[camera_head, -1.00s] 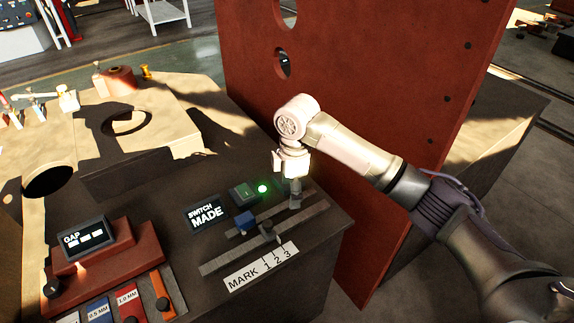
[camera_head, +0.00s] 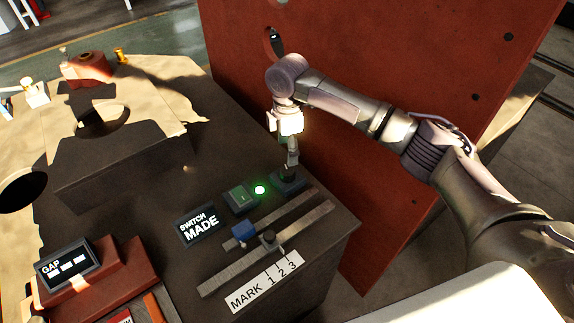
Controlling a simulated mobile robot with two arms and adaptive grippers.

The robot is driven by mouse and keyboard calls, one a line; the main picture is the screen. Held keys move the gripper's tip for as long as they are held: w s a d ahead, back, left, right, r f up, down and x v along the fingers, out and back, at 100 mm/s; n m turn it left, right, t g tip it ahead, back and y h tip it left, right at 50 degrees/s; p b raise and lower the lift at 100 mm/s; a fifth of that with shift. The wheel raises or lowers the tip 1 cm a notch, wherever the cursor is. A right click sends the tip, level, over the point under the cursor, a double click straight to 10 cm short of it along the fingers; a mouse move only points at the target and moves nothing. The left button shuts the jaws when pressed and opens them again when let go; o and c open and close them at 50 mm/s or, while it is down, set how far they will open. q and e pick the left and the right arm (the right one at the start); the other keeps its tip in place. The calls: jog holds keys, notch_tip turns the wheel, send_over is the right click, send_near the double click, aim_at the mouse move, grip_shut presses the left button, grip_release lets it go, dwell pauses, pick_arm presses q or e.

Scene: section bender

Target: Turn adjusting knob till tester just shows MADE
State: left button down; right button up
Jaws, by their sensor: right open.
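The tester display (camera_head: 199,225) on the dark bench top reads "SWITCH MADE". My right gripper (camera_head: 291,166) points down just above a small dark block (camera_head: 289,184) right of the lamp. It is open and looks empty; its fingertips are small, and I cannot tell whether they touch the block. A dark round knob (camera_head: 268,239) sits on the metal rails near a blue block (camera_head: 243,233). I cannot tell which part is the adjusting knob. My left gripper is out of view.
A "MARK 1 2 3" label (camera_head: 265,285) lies in front of the rails. A "GAP" display (camera_head: 68,264) stands on a red stepped block at lower left. A tall red plate (camera_head: 400,110) rises close behind my right arm. The bench has round holes at left.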

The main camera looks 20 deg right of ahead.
aim_at(287, 170)
notch_tip(287, 170, down, 4)
jog(key=shift+w, duration=0.1)
notch_tip(287, 170, down, 4)
jog(key=shift+r, duration=0.1)
jog(key=shift+f, duration=0.2)
jog(key=shift+c, duration=0.2)
jog(key=c, duration=1.1)
pick_arm(q)
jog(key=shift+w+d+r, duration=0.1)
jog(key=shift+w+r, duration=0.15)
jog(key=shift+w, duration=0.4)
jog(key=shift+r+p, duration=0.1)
jog(key=shift+p, duration=0.2)
